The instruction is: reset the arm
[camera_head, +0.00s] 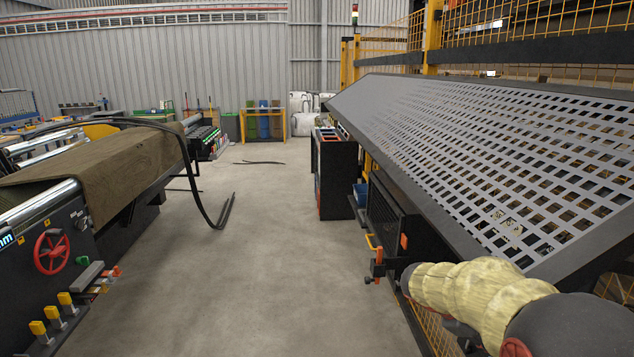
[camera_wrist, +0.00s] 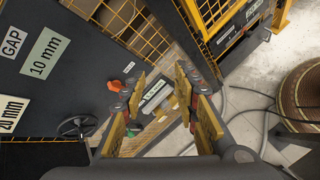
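My arm in its pale yellow sleeve (camera_head: 475,288) reaches in from the lower right of the head view, low beside the perforated sloping panel. In the wrist view my gripper (camera_wrist: 160,82) is open, its two yellow-padded fingers apart. I see nothing held between them. Behind the fingers lie a small labelled grey part and a yellow part, seemingly beyond the grip. In the head view I cannot clearly tell the gripper from the dark and orange parts past the sleeve's end.
The perforated panel (camera_head: 490,150) slopes over the right side. The concrete aisle (camera_head: 265,250) between is mostly clear. In the wrist view, a dark panel (camera_wrist: 60,85), cables and a brown roll (camera_wrist: 300,95) surround the gripper.

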